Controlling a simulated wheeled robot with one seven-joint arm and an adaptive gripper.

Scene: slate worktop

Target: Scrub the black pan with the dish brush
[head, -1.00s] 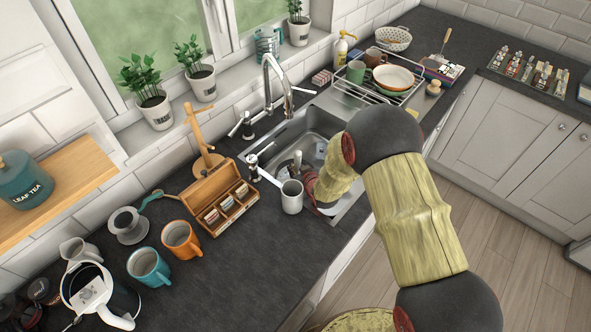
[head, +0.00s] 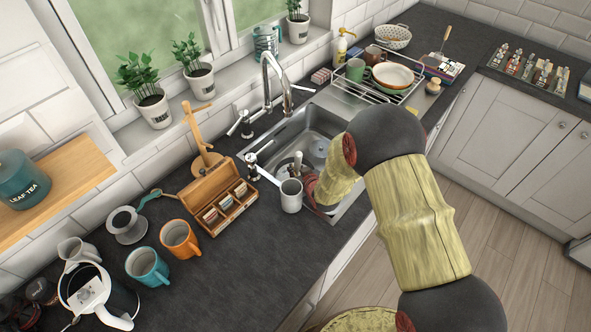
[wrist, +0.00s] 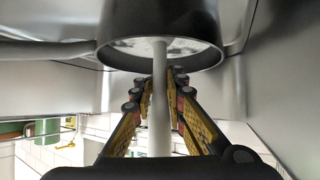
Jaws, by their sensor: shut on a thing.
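The black pan (wrist: 158,22) is at the top of the wrist view, with its round rim facing my gripper and a pale, whitish patch on its inside. A grey bar that looks like its handle runs off to the left. My gripper (wrist: 160,95) is shut on the pale rod of the dish brush (wrist: 160,110). The rod reaches into the pan's mouth; the brush head is hidden there, so I cannot tell how it touches the bottom. In the head view my arm reaches down into the sink (head: 322,125), and my fingers and most of the pan are hidden.
A white mug (head: 291,197) stands at the sink's near edge, close to my wrist. The tap (head: 272,75) rises behind the basin. A wooden tea box (head: 222,200) sits left of the sink, and a dish rack (head: 385,90) stands beyond it.

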